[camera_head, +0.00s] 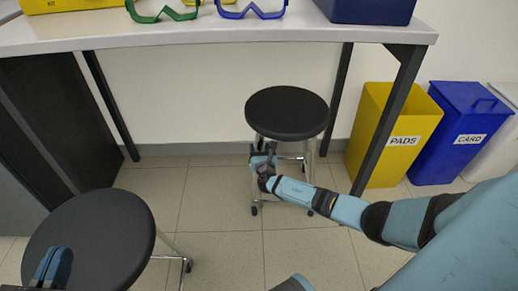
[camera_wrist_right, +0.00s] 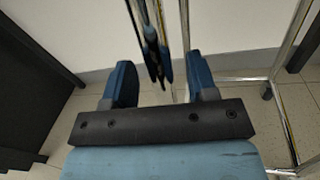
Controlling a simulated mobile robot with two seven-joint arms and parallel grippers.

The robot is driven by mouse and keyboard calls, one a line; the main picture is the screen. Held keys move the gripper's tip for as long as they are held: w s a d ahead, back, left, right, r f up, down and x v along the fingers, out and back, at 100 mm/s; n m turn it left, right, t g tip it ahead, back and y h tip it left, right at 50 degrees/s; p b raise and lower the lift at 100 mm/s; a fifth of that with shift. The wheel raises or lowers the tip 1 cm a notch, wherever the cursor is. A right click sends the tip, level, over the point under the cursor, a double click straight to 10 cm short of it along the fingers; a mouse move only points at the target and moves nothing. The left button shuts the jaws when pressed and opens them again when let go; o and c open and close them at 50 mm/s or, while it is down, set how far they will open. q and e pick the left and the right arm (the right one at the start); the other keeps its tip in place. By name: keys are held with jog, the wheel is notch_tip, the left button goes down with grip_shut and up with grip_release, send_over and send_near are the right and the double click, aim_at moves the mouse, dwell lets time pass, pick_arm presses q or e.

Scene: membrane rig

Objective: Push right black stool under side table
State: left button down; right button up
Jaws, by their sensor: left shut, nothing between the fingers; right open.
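The right black stool (camera_head: 287,113) has a round black seat and chrome legs. It stands upright in front of the back wall, left of the side table's right legs. The side table (camera_head: 230,37) has a light top and dark legs. How much of the seat lies under the top is hard to tell. My right gripper (camera_head: 262,156) is open, low at the stool's legs below the seat. In the right wrist view, chrome legs (camera_wrist_right: 165,30) show between and beyond its fingers (camera_wrist_right: 161,80). My left gripper (camera_head: 50,264) is shut and empty, above the left stool's seat.
The left black stool (camera_head: 105,235) stands at the front left. A dark cabinet (camera_head: 50,120) is at the left. Goggles and boxes lie on top. The floor between the stools is clear.

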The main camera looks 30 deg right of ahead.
jog(key=p+v, duration=0.1)
jog(key=v, duration=0.1)
jog(key=p+v, duration=0.1)
jog(key=v, duration=0.2)
jog(key=shift+r, duration=0.2)
pick_arm(q)
jog(key=s+d+n+g+p, duration=0.1)
jog(key=s+f+n+g+p, duration=0.1)
jog(key=n+p, duration=0.1)
jog(key=shift+s+d+n+y, duration=0.25)
jog(key=shift+d+n+y, duration=0.05)
jog(key=shift+d+y, duration=0.1)
pick_arm(e)
jog(key=v, duration=0.8)
jog(key=shift+s+a+f, duration=0.15)
jog(key=shift+s+f, duration=0.05)
pick_arm(q)
jog(key=shift+a+r, duration=0.1)
jog(key=shift+r, duration=0.2)
